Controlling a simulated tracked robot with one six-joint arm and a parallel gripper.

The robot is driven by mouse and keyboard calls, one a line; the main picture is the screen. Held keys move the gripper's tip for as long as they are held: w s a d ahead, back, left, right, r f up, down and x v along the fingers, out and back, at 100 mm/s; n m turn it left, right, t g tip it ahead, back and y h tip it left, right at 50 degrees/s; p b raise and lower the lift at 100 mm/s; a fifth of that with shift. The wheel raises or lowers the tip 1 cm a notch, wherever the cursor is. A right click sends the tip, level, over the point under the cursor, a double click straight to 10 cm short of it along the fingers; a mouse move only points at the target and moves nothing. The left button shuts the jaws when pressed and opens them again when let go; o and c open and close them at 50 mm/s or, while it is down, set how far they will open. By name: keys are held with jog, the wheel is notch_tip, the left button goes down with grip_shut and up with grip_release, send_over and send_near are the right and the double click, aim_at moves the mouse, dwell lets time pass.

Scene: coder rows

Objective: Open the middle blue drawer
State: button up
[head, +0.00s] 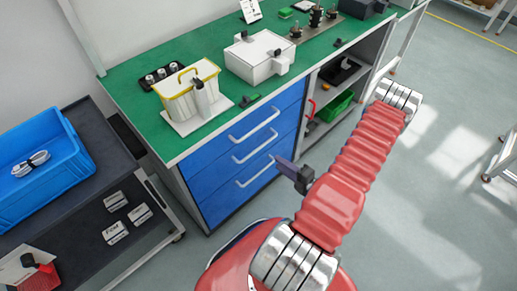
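The blue drawer unit under the green-topped bench has three fronts, one above another, each with a pale bar handle. The middle blue drawer (222,162) looks shut, and its handle (256,146) is in plain view. The top drawer (208,150) and bottom drawer (222,203) also look shut. My gripper (287,171) shows only as a dark, narrow part beside my red arm. In the picture its tip lies by the right end of the bottom handle, below the middle handle; I cannot tell whether it touches. The rest of it is hidden behind the arm.
The green bench top (130,72) carries a yellow-rimmed bin (180,103) and a white box (262,66). Open shelves (345,97) stand right of the drawers. A dark cart with a blue crate (60,180) stands at the left. The floor before the drawers is clear.

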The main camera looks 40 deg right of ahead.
aim_at(259, 148)
jog(key=shift+w, duration=0.1)
jog(key=shift+x, duration=6.8)
jog(key=shift+a, duration=0.15)
grip_shut()
